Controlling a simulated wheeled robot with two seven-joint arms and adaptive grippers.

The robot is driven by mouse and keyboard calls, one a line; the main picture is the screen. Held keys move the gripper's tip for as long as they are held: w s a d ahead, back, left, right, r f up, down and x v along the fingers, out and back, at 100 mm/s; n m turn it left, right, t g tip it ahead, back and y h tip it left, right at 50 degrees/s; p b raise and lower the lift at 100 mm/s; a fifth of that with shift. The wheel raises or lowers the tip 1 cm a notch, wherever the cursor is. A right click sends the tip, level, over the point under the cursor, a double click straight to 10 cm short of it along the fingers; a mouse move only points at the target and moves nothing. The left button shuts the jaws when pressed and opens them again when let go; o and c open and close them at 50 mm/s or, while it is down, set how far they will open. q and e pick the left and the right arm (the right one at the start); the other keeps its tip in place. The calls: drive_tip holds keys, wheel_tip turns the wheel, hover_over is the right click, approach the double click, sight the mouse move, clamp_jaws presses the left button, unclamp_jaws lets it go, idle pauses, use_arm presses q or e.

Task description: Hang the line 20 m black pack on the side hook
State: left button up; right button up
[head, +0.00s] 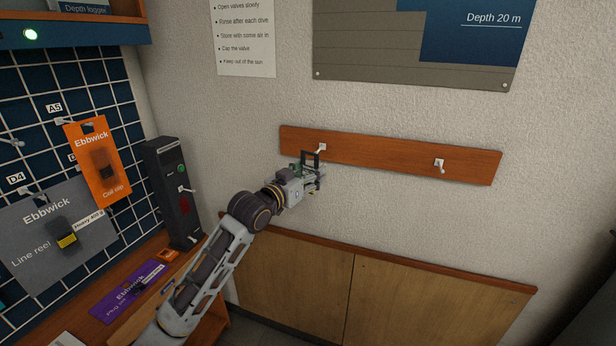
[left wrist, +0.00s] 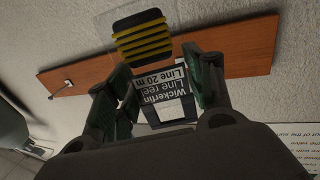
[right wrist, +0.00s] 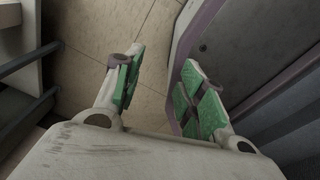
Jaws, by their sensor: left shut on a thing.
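My left gripper (head: 312,176) is at the wooden hook board (head: 390,158) on the wall, close to the board's left hook (head: 321,148). In the left wrist view, its fingers (left wrist: 160,92) are shut on the line 20 m pack (left wrist: 168,92). The pack has a white and black label reading Wickerfin Line reel, upside down, and a black reel with yellow bands beyond the fingers. I cannot tell whether the pack touches the hook. The right hook (head: 439,164) is empty; it also shows in the left wrist view (left wrist: 62,88). My right gripper (right wrist: 158,90) is open and empty.
A blue grid panel at left carries an orange Ebbwick pack (head: 98,160) and a grey line reel pack (head: 55,235). A dark upright box (head: 172,192) and a purple pack (head: 128,288) are near my left arm. Low wooden cabinets (head: 400,300) run below the board.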

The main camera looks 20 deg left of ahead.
use_arm(q)
drive_tip(key=shift+w, duration=0.75)
drive_tip(key=shift+w+f+b, duration=0.15)
drive_tip(key=shift+w+b, duration=0.4)
drive_tip(key=shift+w, duration=0.35)
drive_tip(key=shift+w+d+f, duration=0.1)
drive_tip(key=shift+w+f, duration=0.05)
drive_tip(key=shift+w, duration=0.9)
drive_tip(key=shift+w+d+f, duration=0.1)
drive_tip(key=shift+w+f, duration=0.05)
drive_tip(key=shift+w, duration=0.9)
drive_tip(key=shift+w+f, duration=0.1)
use_arm(e)
drive_tip(key=shift+w+d+f, duration=0.25)
drive_tip(key=shift+d+f, duration=0.3)
drive_tip(key=shift+d, duration=0.2)
drive_tip(key=shift+a, duration=0.15)
